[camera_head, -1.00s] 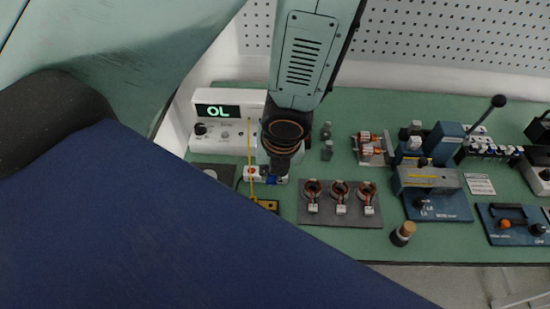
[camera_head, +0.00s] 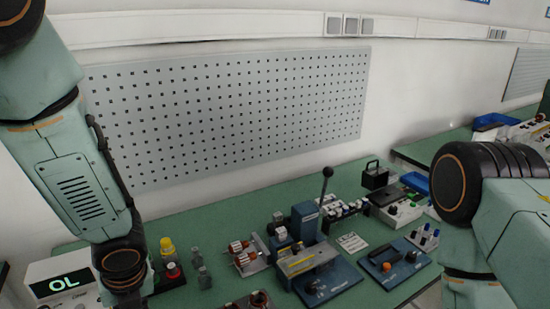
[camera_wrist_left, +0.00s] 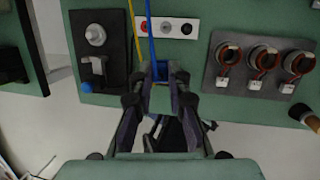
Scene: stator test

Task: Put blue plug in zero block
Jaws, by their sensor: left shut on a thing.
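My left gripper (camera_wrist_left: 164,76) is shut on the blue plug, seen in the left wrist view. The plug itself is mostly hidden between the fingers; its blue lead (camera_wrist_left: 151,38) runs up from them. Just beyond the fingertips lies a white block (camera_wrist_left: 160,28) with red, grey and black round sockets; I cannot tell whether it is the zero block. The plug's gap to it cannot be judged. In the head view my left arm comes down at the left, its fingers out of sight. My right arm shows at the right edge, its gripper outside the picture.
A yellow lead (camera_wrist_left: 132,22) runs beside the blue one. A black fixture with a knob (camera_wrist_left: 95,35) lies left, a grey plate with several copper coils (camera_wrist_left: 228,82) right. The meter reading OL (camera_head: 66,284) stands lower left. A blue lever press (camera_head: 305,262) stands mid-bench.

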